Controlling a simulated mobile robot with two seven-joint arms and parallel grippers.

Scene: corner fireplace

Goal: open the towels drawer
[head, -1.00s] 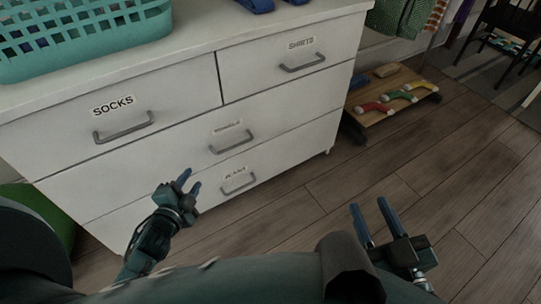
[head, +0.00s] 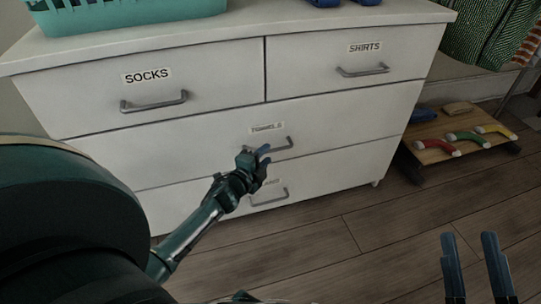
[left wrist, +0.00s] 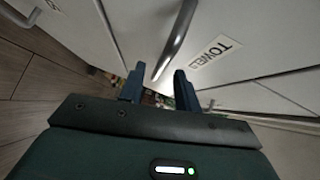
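The towels drawer (head: 190,143) is the wide white middle drawer of the dresser, and it looks closed. Its label (head: 267,128) and grey bar handle (head: 280,147) show in the head view. In the left wrist view the label (left wrist: 212,58) reads TOWEL, partly cut off, and the handle (left wrist: 175,40) runs down toward the gap between the fingers. My left gripper (head: 264,157) is at the handle, partly covering its left part; it is open in the left wrist view (left wrist: 160,88). I cannot tell whether it touches the handle. My right gripper (head: 469,240) is open and empty over the floor.
The socks drawer (head: 80,105) and shirts drawer (head: 400,60) are above, closed. A bottom drawer (head: 340,170) is below. A turquoise basket (head: 130,18) stands on top. A low wooden stand (head: 430,150) with colored items is to the right. The floor in front is clear.

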